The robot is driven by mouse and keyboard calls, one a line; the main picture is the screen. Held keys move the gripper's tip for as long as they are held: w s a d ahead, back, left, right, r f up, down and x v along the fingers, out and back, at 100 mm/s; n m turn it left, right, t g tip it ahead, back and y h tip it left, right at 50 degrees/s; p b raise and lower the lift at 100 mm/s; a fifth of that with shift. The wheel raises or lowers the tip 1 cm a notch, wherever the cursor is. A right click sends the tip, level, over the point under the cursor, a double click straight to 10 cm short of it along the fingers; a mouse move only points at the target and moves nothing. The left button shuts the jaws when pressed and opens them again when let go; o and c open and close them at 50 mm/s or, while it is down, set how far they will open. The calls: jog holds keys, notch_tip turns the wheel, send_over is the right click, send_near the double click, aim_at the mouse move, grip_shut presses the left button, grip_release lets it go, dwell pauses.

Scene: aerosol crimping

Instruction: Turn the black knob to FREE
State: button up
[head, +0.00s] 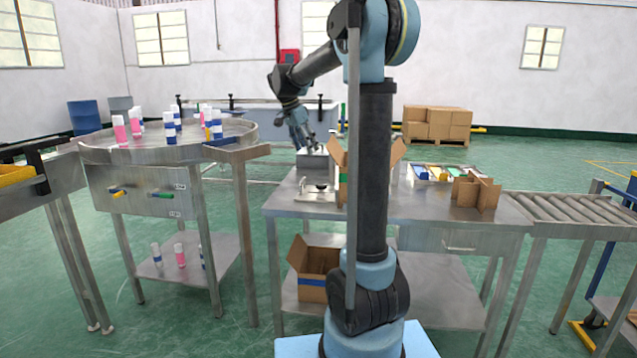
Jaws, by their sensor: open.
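My gripper (312,148) points downward over the back left part of the steel workbench (430,208). It is open, and I see nothing between its fingers. It is just above a small grey metal box (311,160); I cannot tell whether they touch. I cannot make out the black knob or any FREE marking at this size. The knob may be hidden by the gripper or too small to see. A small metal fixture (316,188) sits in front of the grey box.
An open carton (341,172) stands right of the fixture, partly behind my arm. A cardboard divider (476,192) and a tray of coloured items (435,173) are farther right. A round steel table (100,154) with several cans is left; a roller conveyor (565,207) is right.

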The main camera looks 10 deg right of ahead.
send_near(321, 184)
jog(key=x, duration=0.8)
jog(key=shift+s+a+f, duration=0.1)
jog(key=c, duration=1.1)
